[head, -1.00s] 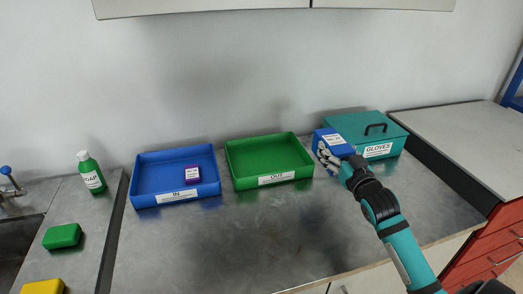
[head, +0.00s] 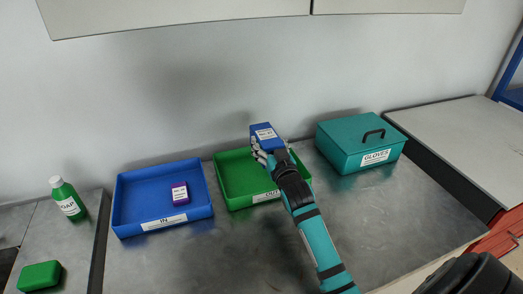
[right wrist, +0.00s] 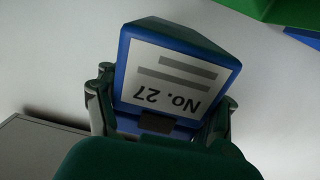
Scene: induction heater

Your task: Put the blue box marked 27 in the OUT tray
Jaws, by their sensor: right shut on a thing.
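The blue box (head: 267,134) has a white label on it. In the right wrist view the box (right wrist: 192,52) reads "No. 27", upside down. My right gripper (head: 268,152) is shut on the box, with fingers (right wrist: 160,112) on both sides of it. In the head view the box and gripper appear over the green OUT tray (head: 232,175). The box looks held above the tray; the arm covers part of the tray and its label. A green corner shows at the top right of the wrist view. My left gripper is not in view.
A blue IN tray (head: 135,205) holds a small purple box (head: 180,193). A teal GLOVES box (head: 345,142) stands to the right of the OUT tray. A green soap bottle (head: 68,199) and a green block (head: 40,276) are at the left. The front counter is clear.

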